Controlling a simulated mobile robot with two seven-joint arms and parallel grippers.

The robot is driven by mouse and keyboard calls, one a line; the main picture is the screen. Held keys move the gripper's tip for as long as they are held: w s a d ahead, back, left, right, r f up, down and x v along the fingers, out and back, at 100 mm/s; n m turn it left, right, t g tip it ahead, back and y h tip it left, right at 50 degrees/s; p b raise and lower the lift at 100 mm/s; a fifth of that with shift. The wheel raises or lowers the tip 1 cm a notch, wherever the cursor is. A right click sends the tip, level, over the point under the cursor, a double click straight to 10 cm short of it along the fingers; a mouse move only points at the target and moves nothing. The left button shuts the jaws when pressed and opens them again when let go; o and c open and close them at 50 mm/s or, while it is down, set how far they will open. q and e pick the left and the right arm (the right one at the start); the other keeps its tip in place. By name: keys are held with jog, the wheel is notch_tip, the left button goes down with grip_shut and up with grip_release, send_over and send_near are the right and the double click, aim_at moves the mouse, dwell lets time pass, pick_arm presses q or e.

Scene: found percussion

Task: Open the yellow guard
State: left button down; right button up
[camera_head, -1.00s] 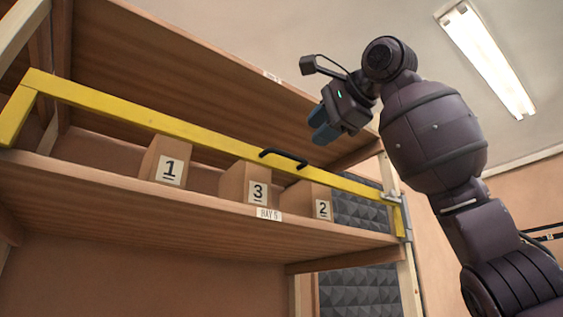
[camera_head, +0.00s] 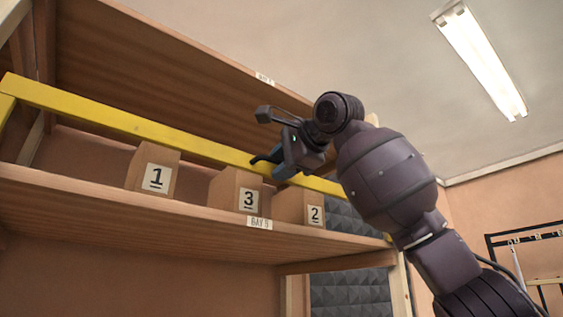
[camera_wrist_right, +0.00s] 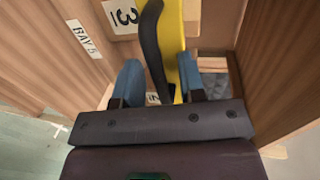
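The yellow guard (camera_head: 130,122) is a long bar across the front of a wooden shelf. A black handle on it is largely hidden behind my right gripper (camera_head: 272,165) in the head view. In the right wrist view the black handle (camera_wrist_right: 152,45) stands out from the guard (camera_wrist_right: 172,30) and runs down between the two blue fingers of my right gripper (camera_wrist_right: 158,80). The fingers are apart, with a gap on each side of the handle, so they are open around it and not closed on it. My left gripper is not in view.
Boxes marked 1 (camera_head: 153,170), 3 (camera_head: 236,190) and 2 (camera_head: 298,206) stand on the shelf (camera_head: 120,203) behind the guard. An upper shelf panel (camera_head: 170,80) lies above my right gripper. The room to the right is open, with a dark rack (camera_head: 488,262).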

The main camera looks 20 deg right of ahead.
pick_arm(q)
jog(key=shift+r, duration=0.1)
pick_arm(e)
grip_shut()
jog(key=shift+s, duration=0.1)
